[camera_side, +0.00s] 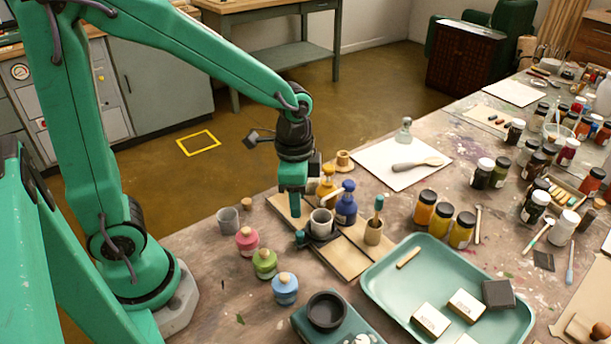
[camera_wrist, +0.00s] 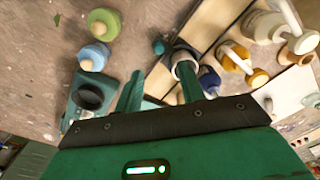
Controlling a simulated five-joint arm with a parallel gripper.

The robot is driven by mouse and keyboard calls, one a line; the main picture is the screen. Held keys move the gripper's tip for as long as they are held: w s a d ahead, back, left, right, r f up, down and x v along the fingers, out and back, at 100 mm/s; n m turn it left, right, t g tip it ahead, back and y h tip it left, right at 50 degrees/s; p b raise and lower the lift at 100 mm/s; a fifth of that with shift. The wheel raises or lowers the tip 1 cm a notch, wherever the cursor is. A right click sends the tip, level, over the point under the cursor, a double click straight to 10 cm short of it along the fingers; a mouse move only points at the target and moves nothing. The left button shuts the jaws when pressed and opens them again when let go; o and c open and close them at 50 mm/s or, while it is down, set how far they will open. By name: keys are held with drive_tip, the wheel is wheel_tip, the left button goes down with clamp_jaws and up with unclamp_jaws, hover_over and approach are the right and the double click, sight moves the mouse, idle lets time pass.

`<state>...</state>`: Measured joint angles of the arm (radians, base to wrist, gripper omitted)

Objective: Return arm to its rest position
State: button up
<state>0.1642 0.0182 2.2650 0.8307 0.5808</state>
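In the side view the fingers overlap, so only one shows clearly.
Pink (camera_side: 247,241), green (camera_side: 265,264) and blue (camera_side: 285,288) jars stand in front of the board. A blue pump bottle (camera_side: 346,204) and yellow one (camera_side: 327,183) stand close behind the cup. A teal tray (camera_side: 390,310) is right. Floor beyond the table is open.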

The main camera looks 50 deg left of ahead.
drive_tip(key=s+a+r+n+t, duration=0.5)
drive_tip(key=s+r+n, duration=0.3)
drive_tip(key=r, duration=0.4)
drive_tip(key=shift+s+n, duration=0.3)
drive_tip(key=shift+s, duration=0.15)
